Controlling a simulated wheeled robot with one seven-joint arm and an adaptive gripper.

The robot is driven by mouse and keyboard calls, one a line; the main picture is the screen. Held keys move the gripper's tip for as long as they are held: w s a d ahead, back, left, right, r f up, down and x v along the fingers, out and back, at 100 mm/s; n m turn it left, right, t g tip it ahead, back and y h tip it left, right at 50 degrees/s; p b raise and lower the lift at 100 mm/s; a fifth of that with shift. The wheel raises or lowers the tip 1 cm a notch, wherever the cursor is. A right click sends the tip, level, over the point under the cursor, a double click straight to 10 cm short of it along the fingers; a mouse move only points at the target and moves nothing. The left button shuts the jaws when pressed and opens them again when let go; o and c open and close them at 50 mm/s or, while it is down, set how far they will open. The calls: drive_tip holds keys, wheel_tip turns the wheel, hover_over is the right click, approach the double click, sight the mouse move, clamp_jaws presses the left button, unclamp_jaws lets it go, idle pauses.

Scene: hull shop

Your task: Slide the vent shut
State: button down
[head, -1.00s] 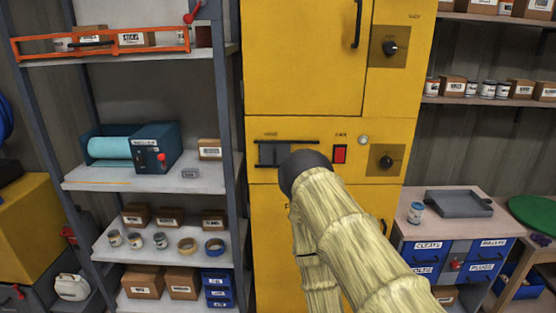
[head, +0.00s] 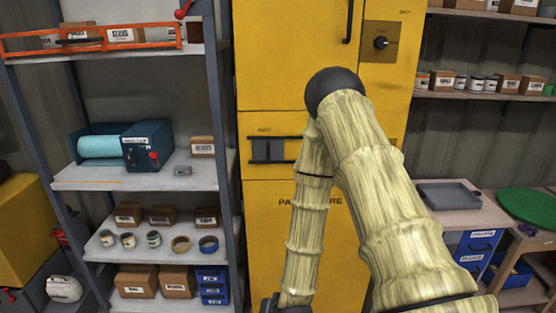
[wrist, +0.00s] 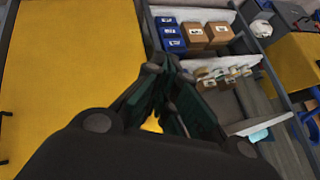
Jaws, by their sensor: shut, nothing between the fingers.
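The vent (head: 268,150) is a small dark grey slatted panel between two black rails on the front of the yellow cabinet (head: 285,60). The panel sits at the left part of the rails; my arm hides their right end. In the head view my arm rises in front of the cabinet, bends at a dark joint and hangs down to the bottom edge, so my fingers do not show there. In the wrist view my gripper (wrist: 160,68) is shut and empty, with yellow cabinet front at its left. The vent cannot be made out in the wrist view.
A grey shelf unit (head: 140,178) with boxes, tins and a blue dispenser (head: 120,147) stands close left of the cabinet. Blue bins (wrist: 170,35) show beyond the fingers in the wrist view. A bench with a grey tray (head: 448,196) stands at the right.

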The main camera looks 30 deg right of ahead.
drive_tip(key=w+d+r+m+t+h, duration=0.2)
drive_tip(key=w+d+r+m+t, duration=0.25)
drive_tip(key=r, duration=0.55)
drive_tip(key=w+d+r+m+t+h, duration=0.1)
drive_tip(key=w+d+r+m, duration=0.2)
drive_tip(key=w+d+r, duration=0.35)
drive_tip(key=w+d+r+m+t+h, duration=0.1)
drive_tip(key=d+r+m+h, duration=0.25)
drive_tip(key=r, duration=0.55)
drive_tip(key=w+d+r+m+t+h, duration=0.1)
drive_tip(key=w+d+r+m+h, duration=0.1)
drive_tip(key=d+r+m, duration=0.5)
drive_tip(key=n+p, duration=0.3)
drive_tip(key=p, duration=0.1)
approach(279, 158)
drive_tip(key=w+d+r, duration=0.1)
drive_tip(key=d+r, duration=0.2)
drive_tip(key=d, duration=0.1)
drive_tip(key=shift+w+a+m+p, duration=0.3)
drive_tip(key=shift+w+a+p, duration=0.45)
drive_tip(key=shift+w+a, duration=0.4)
drive_tip(key=shift+s+a, duration=0.1)
drive_tip(key=shift+a, duration=0.05)
